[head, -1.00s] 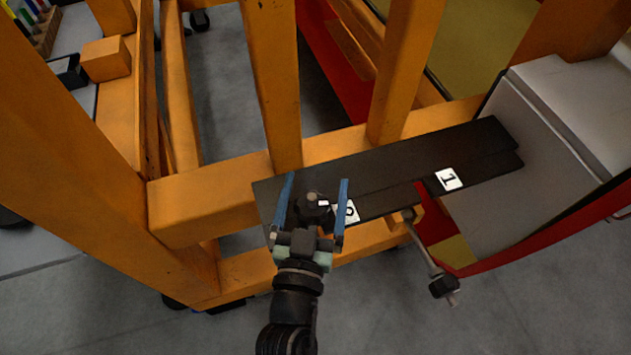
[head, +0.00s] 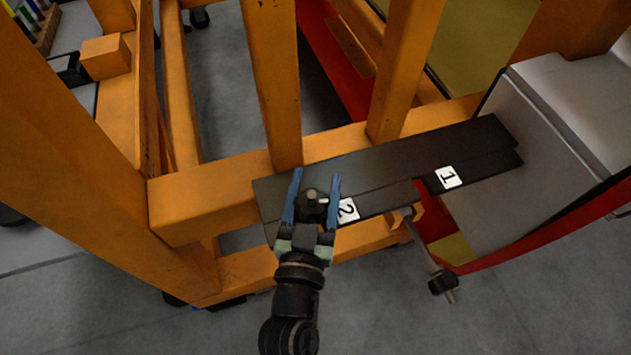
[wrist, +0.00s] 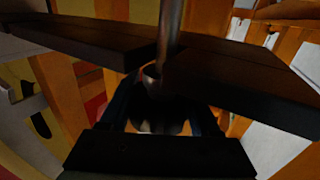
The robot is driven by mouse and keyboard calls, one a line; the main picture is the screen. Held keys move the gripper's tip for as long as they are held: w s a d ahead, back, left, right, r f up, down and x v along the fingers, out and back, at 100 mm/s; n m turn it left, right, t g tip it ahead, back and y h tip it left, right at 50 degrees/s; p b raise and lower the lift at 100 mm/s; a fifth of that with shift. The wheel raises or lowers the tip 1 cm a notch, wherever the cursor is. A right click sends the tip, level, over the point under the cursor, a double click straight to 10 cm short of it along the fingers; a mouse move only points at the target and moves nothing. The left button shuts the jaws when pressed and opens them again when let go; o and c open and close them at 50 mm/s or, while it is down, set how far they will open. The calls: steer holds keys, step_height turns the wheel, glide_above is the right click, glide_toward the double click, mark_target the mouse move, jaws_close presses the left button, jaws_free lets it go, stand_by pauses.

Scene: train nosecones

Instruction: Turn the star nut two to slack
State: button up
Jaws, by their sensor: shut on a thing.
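Star nut two is a dark nut (head: 311,203) on a bolt beside the white label "2" (head: 347,209), at the left end of the black clamp plate (head: 380,165). My gripper (head: 314,194) is shut on it, one blue finger on each side. In the wrist view the metal rod (wrist: 170,35) passes by the plate's edge, and the nut (wrist: 160,122) sits dark between the fingers, partly hidden. A second dark star nut (head: 442,283) hangs on a rod tilted down and outward, below the label "1" (head: 447,177).
An orange frame (head: 205,205) with upright posts surrounds the plate. A grey-white block (head: 545,140) stands at the right above a red edge. An orange block (head: 105,58) lies at upper left. Grey floor (head: 400,320) is open in front.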

steer(key=shift+a+r+n+y+p, duration=0.3)
steer(key=shift+n+y+p, duration=0.2)
steer(key=shift+p, duration=0.65)
steer(key=y+p, duration=0.1)
steer(key=p, duration=0.1)
steer(key=shift+a+f+n+p, duration=0.1)
steer(key=shift+n+p, duration=0.2)
steer(key=shift+n, duration=0.1)
steer(key=shift+a+n+y+p, duration=0.1)
steer(key=shift+n+y+p, duration=0.3)
steer(key=shift+y+p, duration=0.65)
steer(key=shift+f+p, duration=0.15)
steer(key=shift+p, duration=0.7)
steer(key=shift+f+n+y, duration=0.15)
steer(key=shift+n+y, duration=0.1)
steer(key=shift+n, duration=0.05)
steer(key=o, duration=1.4)
